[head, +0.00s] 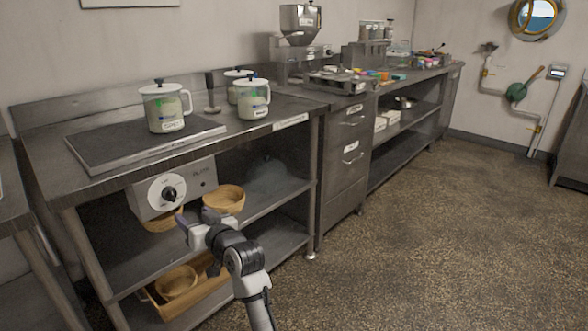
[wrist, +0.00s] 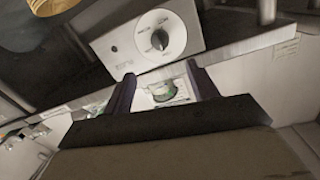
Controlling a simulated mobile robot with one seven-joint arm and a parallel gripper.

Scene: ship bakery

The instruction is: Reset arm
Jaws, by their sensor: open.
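My gripper (head: 190,228) is in front of the steel workbench in the head view, near the bowl on its upper shelf. In the wrist view, my gripper (wrist: 160,84) has its two dark fingers apart. Between and beyond them a pale container with a green label (wrist: 163,91) shows, apparently not gripped. A control box with a round dial (head: 170,192) hangs under the bench top, and it also shows close up in the wrist view (wrist: 158,38).
A wooden bowl (head: 224,199) sits beside my gripper. A wooden crate (head: 205,299) with bowls is on the lower shelf. Lidded jugs (head: 166,106) stand on the bench top (head: 105,183). A drawer unit (head: 343,180) stands to the right. The speckled floor (head: 440,220) at right is clear.

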